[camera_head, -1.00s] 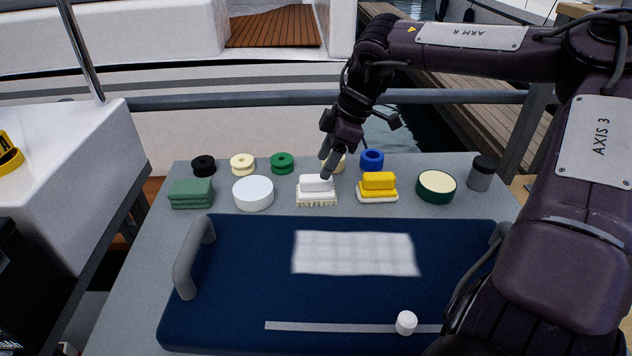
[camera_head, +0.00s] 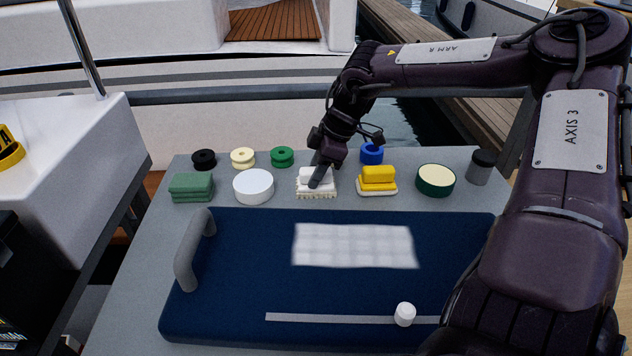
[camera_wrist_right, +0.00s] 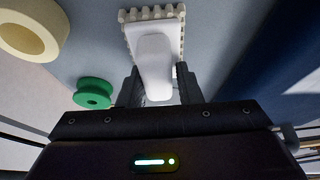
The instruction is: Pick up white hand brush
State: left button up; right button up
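The white hand brush (camera_head: 316,188) sits on the grey table, bristles down, between a white round tub and a yellow brush. My right gripper (camera_head: 318,180) is lowered onto it from behind and partly hides it in the head view. In the right wrist view the brush's white handle (camera_wrist_right: 155,62) lies between the two dark fingers of my right gripper (camera_wrist_right: 156,84), with its bristled base (camera_wrist_right: 150,14) beyond them. The fingers stand apart on either side of the handle; a small gap seems to remain. My left gripper is not in view.
The yellow brush (camera_head: 377,180) stands close right, the white tub (camera_head: 253,187) close left. Several rolls stand behind, including a green one (camera_head: 282,157) and a blue one (camera_head: 372,153). A blue padded board (camera_head: 240,290) with a grey handle lies in front.

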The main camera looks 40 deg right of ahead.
jog(key=c, duration=0.4)
jog(key=shift+o, duration=0.2)
